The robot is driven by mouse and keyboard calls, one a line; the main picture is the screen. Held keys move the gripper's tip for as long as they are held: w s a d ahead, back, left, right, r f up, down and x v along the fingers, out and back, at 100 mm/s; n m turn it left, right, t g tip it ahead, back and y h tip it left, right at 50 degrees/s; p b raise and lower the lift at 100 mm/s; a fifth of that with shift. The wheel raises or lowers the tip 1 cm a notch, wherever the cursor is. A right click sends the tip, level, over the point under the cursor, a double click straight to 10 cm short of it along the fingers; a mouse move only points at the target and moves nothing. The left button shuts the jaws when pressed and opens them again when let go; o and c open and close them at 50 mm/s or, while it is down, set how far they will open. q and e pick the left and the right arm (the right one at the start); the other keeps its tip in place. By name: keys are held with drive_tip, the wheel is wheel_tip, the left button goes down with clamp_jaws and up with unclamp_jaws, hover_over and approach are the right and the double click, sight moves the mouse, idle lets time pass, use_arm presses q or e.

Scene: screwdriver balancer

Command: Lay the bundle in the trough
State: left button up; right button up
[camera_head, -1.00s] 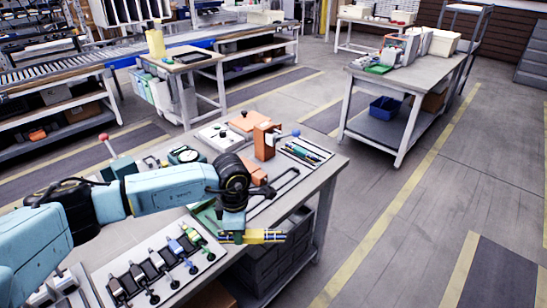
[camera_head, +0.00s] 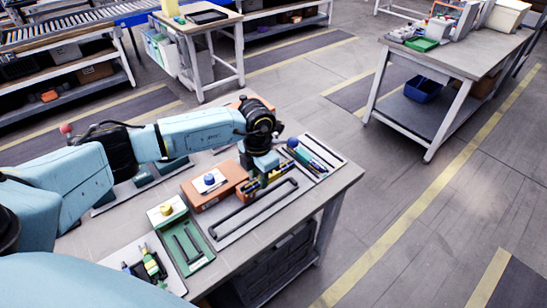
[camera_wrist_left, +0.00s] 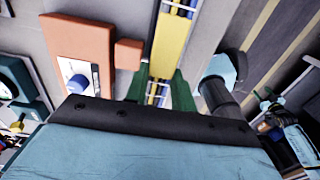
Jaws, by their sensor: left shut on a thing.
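The bundle (camera_head: 252,185) has a yellow sleeve and blue and dark rods. In the left wrist view the bundle (camera_wrist_left: 172,40) runs lengthwise between the green fingers. My left gripper (camera_head: 264,169) is shut on it. It holds the bundle roughly level near the back edge of a grey plate with a long black-rimmed slot (camera_head: 240,218), which looks like the trough. I cannot tell how high the bundle is above the plate or whether it touches anything. The gripper also shows in the wrist view (camera_wrist_left: 160,89). My right gripper is out of view.
An orange block with a blue knob (camera_head: 208,190) stands left of the bundle. A tray of slim tools (camera_head: 325,157) and a blue ball (camera_head: 293,142) are to its right.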

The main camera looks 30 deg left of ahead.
use_arm(q)
drive_tip(key=shift+s+f+b, duration=0.2)
drive_tip(key=shift+f+b, duration=0.25)
drive_tip(key=shift+b, duration=0.05)
wheel_tip(320, 180, down, 6)
drive_tip(key=b, duration=0.4)
drive_tip(key=shift+f+b, duration=0.2)
drive_tip(key=shift+b, duration=0.2)
drive_tip(key=shift+w+f+b, duration=0.1)
drive_tip(key=shift+f+b, duration=0.45)
drive_tip(key=shift+f, duration=0.1)
idle(0.4)
drive_tip(key=o, duration=1)
drive_tip(key=shift+r, duration=0.1)
